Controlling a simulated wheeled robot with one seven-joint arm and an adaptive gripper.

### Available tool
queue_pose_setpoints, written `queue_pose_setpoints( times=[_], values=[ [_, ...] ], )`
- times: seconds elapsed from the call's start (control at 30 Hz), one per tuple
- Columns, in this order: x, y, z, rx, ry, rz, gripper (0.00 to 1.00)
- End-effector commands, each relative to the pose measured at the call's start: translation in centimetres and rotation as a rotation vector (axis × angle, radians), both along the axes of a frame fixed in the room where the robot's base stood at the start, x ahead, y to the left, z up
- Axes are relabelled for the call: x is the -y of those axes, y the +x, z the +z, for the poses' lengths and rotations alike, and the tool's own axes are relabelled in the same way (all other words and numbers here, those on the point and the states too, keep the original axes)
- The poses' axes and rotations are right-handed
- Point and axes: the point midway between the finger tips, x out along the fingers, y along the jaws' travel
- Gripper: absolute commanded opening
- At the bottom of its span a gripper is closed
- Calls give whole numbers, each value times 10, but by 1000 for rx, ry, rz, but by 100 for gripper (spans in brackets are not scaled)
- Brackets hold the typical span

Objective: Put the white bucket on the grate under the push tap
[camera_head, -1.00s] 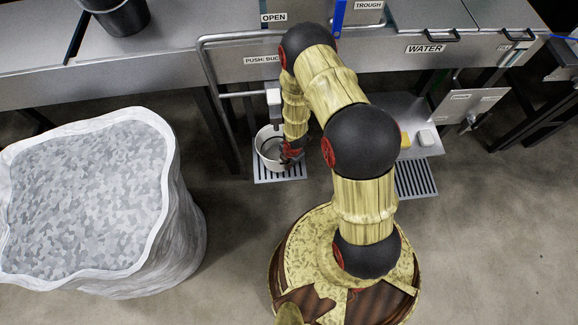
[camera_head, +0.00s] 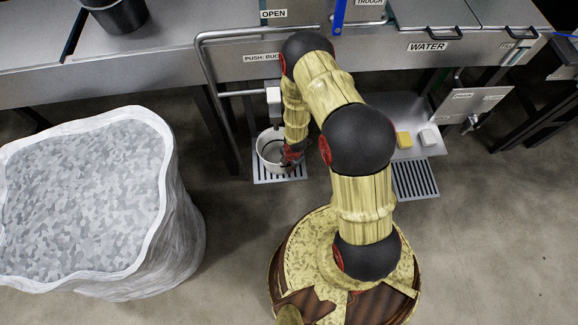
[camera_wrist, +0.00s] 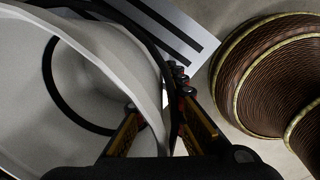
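The white bucket (camera_head: 264,160) stands upright on the slatted grate (camera_head: 292,174), below the push tap (camera_head: 273,97). My gripper (camera_head: 291,155) is low at the bucket's right side. In the wrist view the bucket (camera_wrist: 105,50) fills the left part, with its rim running down between my fingers. One finger of my gripper (camera_wrist: 158,102) is inside the rim and the other is outside it. The fingertips stand apart, with a gap beside the wall. Whether either tip touches the wall is hard to see. The grate's dark slots also show in the wrist view (camera_wrist: 180,22).
A metal rail (camera_head: 222,118) runs left of the tap. A second grate (camera_head: 415,178) lies to the right, near a shelf with a yellow block (camera_head: 404,139) and a white block (camera_head: 427,136). A large sack (camera_head: 160,150) of grey flakes stands left. A black bucket (camera_head: 118,15) is on the counter.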

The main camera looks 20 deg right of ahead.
Motion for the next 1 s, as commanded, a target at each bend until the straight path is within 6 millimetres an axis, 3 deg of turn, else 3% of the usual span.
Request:
queue_pose_setpoints(
  times=[0.17, 0.53, 1.0],
  values=[
    [0, 0, 0, 0, 0, 0, 23],
    [0, 0, 4, 0, 0, -1, 23],
    [4, -9, 94, 2, 0, 0, 23]
  ],
)
